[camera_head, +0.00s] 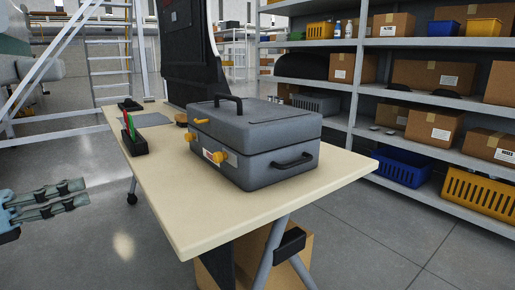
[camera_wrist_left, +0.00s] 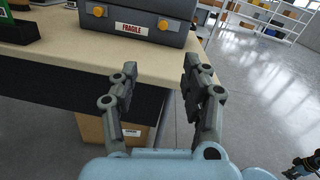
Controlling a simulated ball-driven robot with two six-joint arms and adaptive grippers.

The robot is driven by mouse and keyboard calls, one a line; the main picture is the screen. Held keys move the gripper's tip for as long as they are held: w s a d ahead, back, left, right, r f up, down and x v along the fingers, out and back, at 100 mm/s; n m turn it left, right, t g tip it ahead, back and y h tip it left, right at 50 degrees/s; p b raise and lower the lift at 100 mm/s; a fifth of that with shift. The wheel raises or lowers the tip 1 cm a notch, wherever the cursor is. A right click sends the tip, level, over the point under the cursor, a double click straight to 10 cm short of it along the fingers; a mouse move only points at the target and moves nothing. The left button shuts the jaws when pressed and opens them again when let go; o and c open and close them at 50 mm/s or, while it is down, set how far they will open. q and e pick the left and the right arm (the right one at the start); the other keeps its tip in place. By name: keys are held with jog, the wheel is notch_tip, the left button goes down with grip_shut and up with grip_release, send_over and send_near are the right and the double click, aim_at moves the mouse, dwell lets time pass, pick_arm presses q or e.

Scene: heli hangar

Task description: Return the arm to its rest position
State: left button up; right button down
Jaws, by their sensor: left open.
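My left gripper (camera_head: 62,203) is at the left edge of the head view, off the table's left side and apart from it. In the left wrist view its two fingers (camera_wrist_left: 158,90) stand apart with nothing between them. A grey toolbox (camera_head: 255,140) with yellow latches and a black top handle sits shut on the beige table (camera_head: 190,215). In the left wrist view the toolbox (camera_wrist_left: 180,22) and its FRAGILE label are beyond the fingertips. My right gripper does not show in the head view.
A black holder (camera_head: 134,143) with red and green items stands left of the toolbox. A cardboard box (camera_head: 292,255) is under the table. Shelves with a blue crate (camera_head: 402,166) and cartons stand at the right. A white stair frame (camera_head: 108,60) is at the back left. The floor left of the table is clear.

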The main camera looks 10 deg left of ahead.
pick_arm(q)
jog(key=s+a+f+n+t+y+p, duration=0.2)
jog(key=a+f+n+t+y+p, duration=0.15)
jog(key=a+f+n+y, duration=0.35)
jog(key=s+a+f+n+g+y+p, duration=0.1)
jog(key=s+f+n+g+y+p, duration=0.15)
jog(key=f+n, duration=0.4)
jog(key=s+a+f+n+g+y+p, duration=0.1)
jog(key=s+f+n+g+y, duration=0.2)
jog(key=f, duration=0.6)
jog(key=s+d+f+n+g+p, duration=0.1)
jog(key=s+d+f+n+g, duration=0.2)
jog(key=s+d+f+n, duration=0.5)
jog(key=s+d+f+n+g+p, duration=0.1)
jog(key=s+d+f+n+g, duration=0.3)
jog(key=s+f, duration=0.6)
jog(key=s+d+f+n+g, duration=0.2)
jog(key=s+d+f+n, duration=0.1)
jog(key=s+n, duration=0.3)
jog(key=s+d+f+n+g, duration=0.3)
jog(key=s+n, duration=0.3)
jog(key=s, duration=0.4)
jog(key=shift+s+d+h, duration=0.3)
jog(key=shift+d+h, duration=0.05)
jog(key=shift+d, duration=0.3)
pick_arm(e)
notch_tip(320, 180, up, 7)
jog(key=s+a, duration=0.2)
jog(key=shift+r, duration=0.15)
